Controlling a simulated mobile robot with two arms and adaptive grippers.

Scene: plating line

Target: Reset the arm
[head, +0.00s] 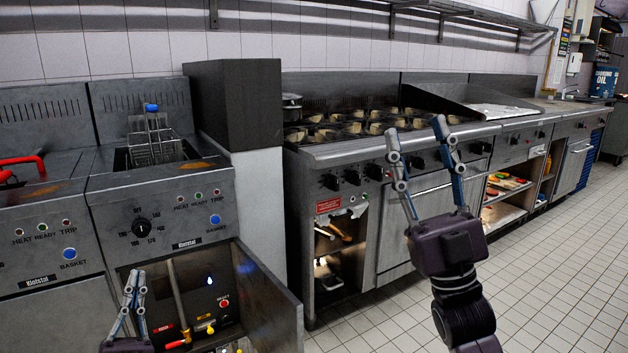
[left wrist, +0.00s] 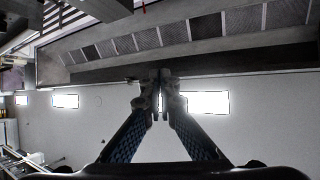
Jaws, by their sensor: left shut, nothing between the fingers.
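My left gripper (head: 134,278) is at the bottom left of the head view, in front of the open lower cabinet of a fryer. Its fingers are together with nothing between them. The left wrist view shows the same gripper (left wrist: 160,78) pointing up toward a hood with filter panels, its two fingertips touching. My right gripper (head: 416,130) is right of centre in the head view, raised in front of the stove. Its two fingers stand apart, and nothing shows between them.
The fryer (head: 160,215) has a basket (head: 152,145) with a blue handle tip. Its cabinet door (head: 268,295) hangs open beside my left gripper. A stove (head: 345,160) with several burners stands behind my right gripper. The tiled floor (head: 560,250) at the right is clear.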

